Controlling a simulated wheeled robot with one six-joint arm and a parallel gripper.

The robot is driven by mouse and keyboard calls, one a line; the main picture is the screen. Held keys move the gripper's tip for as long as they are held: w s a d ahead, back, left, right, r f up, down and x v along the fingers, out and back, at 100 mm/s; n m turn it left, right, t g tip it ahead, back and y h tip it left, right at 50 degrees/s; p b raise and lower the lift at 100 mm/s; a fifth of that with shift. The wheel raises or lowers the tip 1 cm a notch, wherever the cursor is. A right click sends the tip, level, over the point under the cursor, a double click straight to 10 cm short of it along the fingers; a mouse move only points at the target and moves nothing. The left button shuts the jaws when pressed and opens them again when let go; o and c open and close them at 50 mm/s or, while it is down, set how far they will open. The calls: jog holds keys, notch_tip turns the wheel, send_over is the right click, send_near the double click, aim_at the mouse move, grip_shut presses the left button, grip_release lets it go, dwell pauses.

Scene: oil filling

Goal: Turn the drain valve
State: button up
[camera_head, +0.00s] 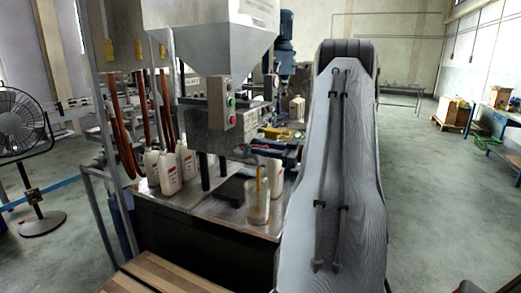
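A drain valve with what looks like a small red handle (262,149) sits under the filling machine, just left of my arm. It is small, and I cannot tell its angle. Below it, a thin amber-brown streak (258,178) runs down to a clear beaker (257,208), which has some brownish content low in it. The beaker stands at the right front of the metal table. My own large grey arm link fills the right middle of the picture. My gripper is not visible, so its place relative to the valve cannot be seen.
The filling machine's hopper (208,35) and control box (222,101) stand above the metal table (178,203). White bottles (168,173) stand on the left, near orange-brown hoses (125,143). A wooden slatted surface (160,278) is in front. A fan (22,125) stands far left. Open floor lies right.

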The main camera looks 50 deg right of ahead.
jog(key=b+v, duration=0.2)
jog(key=v, duration=0.5)
jog(key=shift+s, duration=0.15)
dwell(0.4)
